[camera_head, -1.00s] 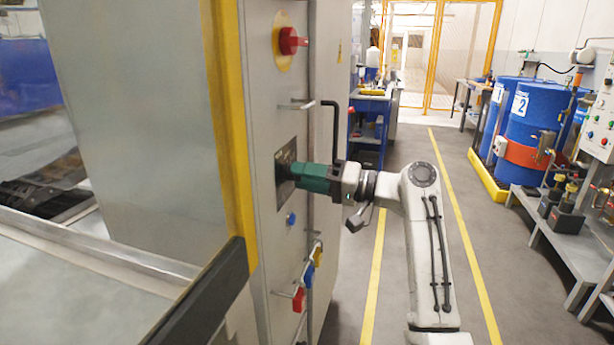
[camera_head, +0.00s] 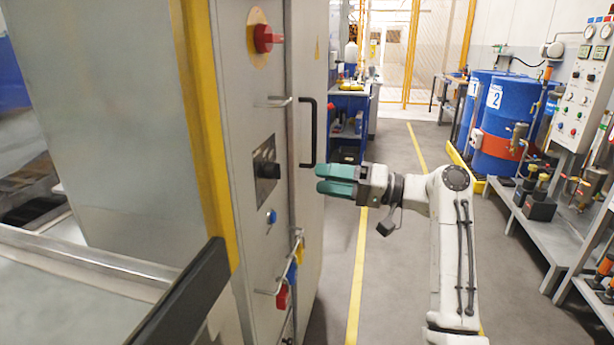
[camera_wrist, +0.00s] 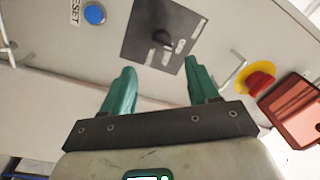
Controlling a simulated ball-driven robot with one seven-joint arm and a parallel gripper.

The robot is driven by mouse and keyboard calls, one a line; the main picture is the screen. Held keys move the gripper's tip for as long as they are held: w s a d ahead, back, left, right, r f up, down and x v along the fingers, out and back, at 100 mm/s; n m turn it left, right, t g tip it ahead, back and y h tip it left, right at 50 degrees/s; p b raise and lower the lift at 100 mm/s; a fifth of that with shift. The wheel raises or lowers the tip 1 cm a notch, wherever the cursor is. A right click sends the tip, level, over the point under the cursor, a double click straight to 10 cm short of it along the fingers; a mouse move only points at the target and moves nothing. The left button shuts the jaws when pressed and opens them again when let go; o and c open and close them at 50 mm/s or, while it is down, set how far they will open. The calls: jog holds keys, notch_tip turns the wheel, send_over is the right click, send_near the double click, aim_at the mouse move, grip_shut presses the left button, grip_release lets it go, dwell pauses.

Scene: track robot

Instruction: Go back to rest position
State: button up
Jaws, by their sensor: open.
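My gripper (camera_head: 320,180) has green fingers and is open and empty, apart from the grey cabinet (camera_head: 237,110) at its left in the head view. In the wrist view my gripper (camera_wrist: 155,85) shows its two fingers spread apart with nothing between them. Ahead of them is a dark plate with a black rotary knob (camera_wrist: 163,38), which also shows in the head view (camera_head: 268,170). The fingers do not touch the knob.
The cabinet also bears a red switch (camera_head: 264,38), a blue button (camera_head: 272,216), a black handle (camera_head: 312,135) and wire guards. Blue drums (camera_head: 508,110) and a valve bench (camera_head: 530,215) stand at the right. The floor aisle (camera_head: 400,165) between is clear.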

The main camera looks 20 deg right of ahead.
jog(key=shift+v, duration=0.85)
